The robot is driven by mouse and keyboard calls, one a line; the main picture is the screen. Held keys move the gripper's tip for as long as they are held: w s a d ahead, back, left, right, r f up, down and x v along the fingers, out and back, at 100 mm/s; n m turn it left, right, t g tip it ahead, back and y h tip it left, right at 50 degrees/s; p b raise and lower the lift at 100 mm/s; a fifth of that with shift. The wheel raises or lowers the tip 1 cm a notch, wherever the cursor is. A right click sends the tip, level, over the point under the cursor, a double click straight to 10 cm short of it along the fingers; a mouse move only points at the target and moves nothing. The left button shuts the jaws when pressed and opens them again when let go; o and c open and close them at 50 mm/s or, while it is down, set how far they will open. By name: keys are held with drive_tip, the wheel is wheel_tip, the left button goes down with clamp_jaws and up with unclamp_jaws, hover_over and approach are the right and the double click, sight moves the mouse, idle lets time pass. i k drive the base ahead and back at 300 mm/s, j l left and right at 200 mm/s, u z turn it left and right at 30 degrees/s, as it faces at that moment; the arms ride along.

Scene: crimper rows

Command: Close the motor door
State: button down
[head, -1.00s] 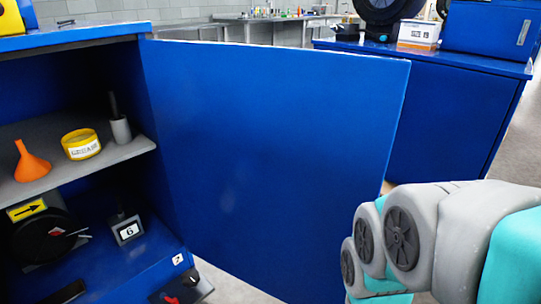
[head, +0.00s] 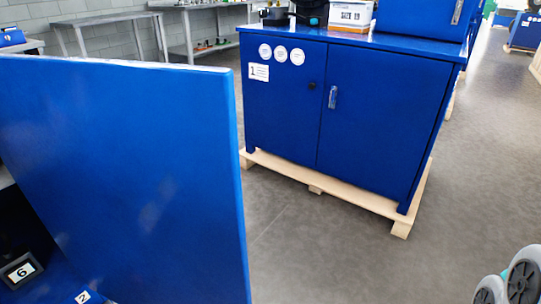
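The blue cabinet door (head: 130,170) stands open at the left of the head view. It hides most of the cabinet interior behind it. A dark device with a white "6" label (head: 20,270) shows inside the cabinet at the lower left. A small "2" label (head: 83,297) is on the cabinet's bottom edge. Part of my arm shows at the lower right corner, well apart from the door. My gripper is not in view.
A second blue cabinet (head: 345,115) with shut doors stands on a wooden pallet (head: 401,229) at the back. A white and orange box (head: 351,14) sits on it. Metal tables (head: 110,18) stand at the back left. Grey floor (head: 340,245) is clear right of the door.

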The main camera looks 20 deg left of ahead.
sight(132, 168)
drive_tip(key=i+l, duration=0.2)
drive_tip(key=i+l+z, duration=0.15)
drive_tip(key=i, duration=0.25)
drive_tip(key=i+u, duration=0.1)
drive_tip(key=u, duration=0.3)
drive_tip(key=i+u, duration=0.15)
drive_tip(key=u, duration=0.25)
drive_tip(key=i+u, duration=0.1)
drive_tip(key=u, duration=0.25)
drive_tip(key=i+l+u, duration=0.1)
drive_tip(key=u, duration=0.3)
drive_tip(key=i+u, duration=0.15)
drive_tip(key=u, duration=0.3)
drive_tip(key=i+u, duration=0.1)
drive_tip(key=u, duration=0.35)
drive_tip(key=i+l+u, duration=0.1)
drive_tip(key=u, duration=0.4)
drive_tip(key=i+l+u, duration=0.1)
drive_tip(key=u, duration=0.35)
drive_tip(key=i+l+u, duration=0.1)
drive_tip(key=u, duration=0.35)
